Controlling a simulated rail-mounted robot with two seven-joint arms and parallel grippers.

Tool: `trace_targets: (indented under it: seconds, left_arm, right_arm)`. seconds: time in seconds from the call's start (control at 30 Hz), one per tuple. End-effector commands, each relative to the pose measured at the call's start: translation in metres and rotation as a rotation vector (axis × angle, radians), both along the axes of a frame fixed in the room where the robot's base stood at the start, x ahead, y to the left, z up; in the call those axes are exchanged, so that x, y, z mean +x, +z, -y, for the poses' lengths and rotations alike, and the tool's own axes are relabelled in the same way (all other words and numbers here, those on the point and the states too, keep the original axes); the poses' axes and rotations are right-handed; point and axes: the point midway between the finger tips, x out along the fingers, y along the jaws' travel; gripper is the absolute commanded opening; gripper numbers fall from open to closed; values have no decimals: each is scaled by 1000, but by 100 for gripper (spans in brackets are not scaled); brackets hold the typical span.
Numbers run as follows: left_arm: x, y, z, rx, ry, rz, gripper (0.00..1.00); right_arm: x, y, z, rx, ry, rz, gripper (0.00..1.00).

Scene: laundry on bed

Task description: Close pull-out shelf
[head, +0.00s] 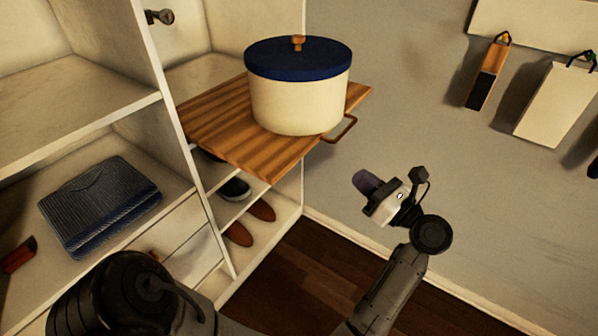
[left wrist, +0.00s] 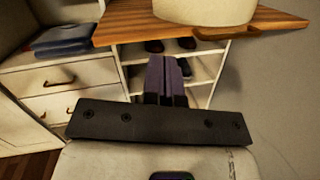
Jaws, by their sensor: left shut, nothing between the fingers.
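The wooden pull-out shelf (head: 225,125) is out of the white cabinet, with its front and handle (head: 342,129) towards the grey wall side. A cream pot with a blue lid (head: 298,90) stands upright on it. My left gripper (head: 366,182) is shut and empty, apart from the shelf, to the right of and below the handle. In the left wrist view its purple fingers (left wrist: 165,75) are together, below the shelf (left wrist: 125,27) and handle (left wrist: 218,32) in the picture. The lower part of the pot (left wrist: 205,10) shows there too. My right gripper is not in view.
Shoes (head: 240,188) sit on racks under the pull-out shelf. Folded dark blue cloth (head: 100,205) lies on a left cabinet shelf. Tags or boards (head: 488,72) hang on the wall at right. The floor (head: 300,270) between cabinet and arm looks clear.

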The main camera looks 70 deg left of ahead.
Motion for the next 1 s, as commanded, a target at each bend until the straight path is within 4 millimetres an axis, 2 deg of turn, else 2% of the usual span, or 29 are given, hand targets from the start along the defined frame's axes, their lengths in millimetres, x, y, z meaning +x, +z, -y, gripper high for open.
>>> trace_targets:
  seconds: [0.1,0.2,0.43,0.57,1.0]
  left_arm:
    - [-18,-15,6,-53,109,112,0]
    - [-28,-23,12,-69,175,183,0]
    - [-36,-23,7,-46,198,260,0]
    - [-46,-20,-8,-43,197,260,0]
    - [-90,-20,-74,-42,195,257,0]
  right_arm:
    - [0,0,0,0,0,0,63]
    - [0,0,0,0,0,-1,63]
    - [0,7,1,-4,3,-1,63]
    - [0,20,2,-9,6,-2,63]
    - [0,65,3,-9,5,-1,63]
